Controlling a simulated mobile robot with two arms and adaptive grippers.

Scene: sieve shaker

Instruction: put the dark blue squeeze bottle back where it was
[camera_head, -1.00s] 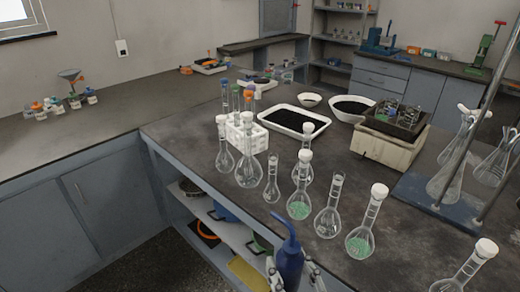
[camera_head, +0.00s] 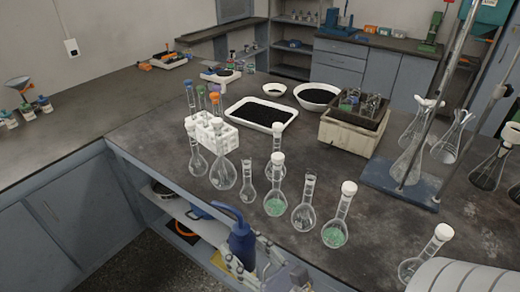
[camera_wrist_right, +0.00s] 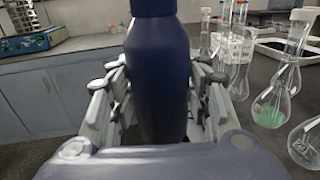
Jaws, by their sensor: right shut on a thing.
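The dark blue squeeze bottle (camera_head: 242,243) is upright at the bottom middle of the head view, in front of the bench's near edge. Its bent spout points left. My right gripper (camera_head: 258,262) is shut on the bottle's body. In the right wrist view the bottle (camera_wrist_right: 157,75) stands between the two fingers of the right gripper (camera_wrist_right: 160,112), one on each side. The bottle's top is cut off in that view.
Several glass flasks with white stoppers, such as a flask with green contents (camera_head: 275,203), stand close to the bench's near edge. A white tube rack (camera_head: 211,137), a black-filled tray (camera_head: 262,116) and a blue stand base (camera_head: 400,185) are farther back. Bare bench top (camera_head: 365,240) shows at front right.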

